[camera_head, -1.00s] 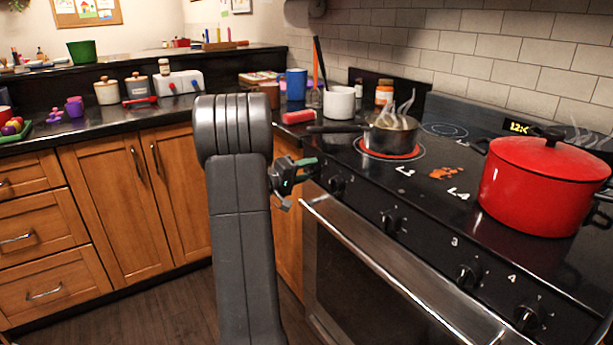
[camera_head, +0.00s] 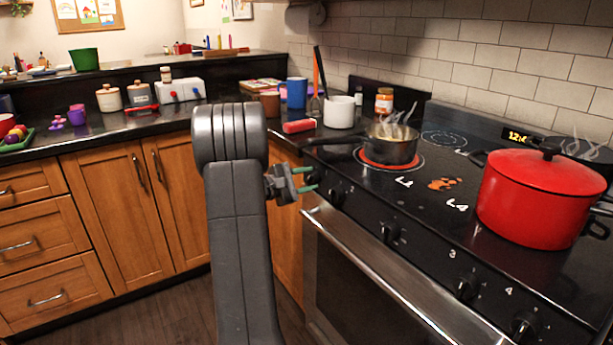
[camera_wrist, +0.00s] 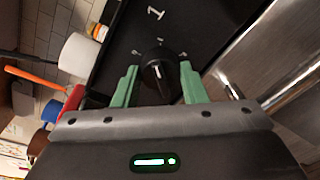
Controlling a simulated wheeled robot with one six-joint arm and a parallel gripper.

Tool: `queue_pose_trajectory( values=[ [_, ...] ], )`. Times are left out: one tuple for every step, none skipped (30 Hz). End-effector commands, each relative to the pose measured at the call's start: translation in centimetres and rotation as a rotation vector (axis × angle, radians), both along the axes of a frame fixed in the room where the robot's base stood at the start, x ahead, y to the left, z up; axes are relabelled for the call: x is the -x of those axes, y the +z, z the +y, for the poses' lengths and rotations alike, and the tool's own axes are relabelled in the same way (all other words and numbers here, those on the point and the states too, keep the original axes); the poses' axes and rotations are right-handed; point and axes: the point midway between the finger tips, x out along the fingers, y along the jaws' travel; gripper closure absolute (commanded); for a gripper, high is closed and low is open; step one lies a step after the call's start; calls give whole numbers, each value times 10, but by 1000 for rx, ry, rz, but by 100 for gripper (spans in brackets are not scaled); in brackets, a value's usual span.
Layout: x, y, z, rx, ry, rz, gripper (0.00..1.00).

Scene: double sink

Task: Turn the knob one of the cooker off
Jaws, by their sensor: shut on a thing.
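The black knob one (camera_wrist: 158,77) sits on the cooker's dark front panel, below a white "1" in the wrist view. In the head view this knob (camera_head: 337,194) is the farthest of the row. My gripper (camera_head: 310,181) is at it, with green fingers. In the wrist view my gripper (camera_wrist: 160,80) has a finger on each side of the knob and is shut on it. The cooker (camera_head: 420,195) has a glowing red burner (camera_head: 400,164) under a steaming pan (camera_head: 390,146).
A large red pot (camera_head: 535,195) stands on the cooker's near side. The pan's handle (camera_head: 328,141) juts left over the counter, above my gripper. The oven handle (camera_head: 375,262) runs below the knobs. Other knobs (camera_head: 391,233) line the panel.

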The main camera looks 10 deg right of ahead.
Motion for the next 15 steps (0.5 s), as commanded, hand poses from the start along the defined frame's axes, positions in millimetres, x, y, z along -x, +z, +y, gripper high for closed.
queue_pose_trajectory(
  values=[
    [0,1,1,12,1,45,84],
    [0,1,1,22,1,72,84],
    [0,1,1,35,0,107,84],
    [0,2,1,45,0,134,84],
    [0,2,1,55,0,161,84],
    [0,2,1,68,0,197,84],
    [0,1,1,77,0,223,84],
    [0,1,1,86,0,250,84],
    [0,1,1,99,1,284,84],
    [0,1,1,109,1,310,84],
    [0,1,1,117,1,335,84],
    [0,1,1,130,1,368,84],
    [-1,1,1,139,1,391,84],
    [-1,1,1,147,0,414,84],
    [-1,1,1,158,1,443,84]
  ],
)
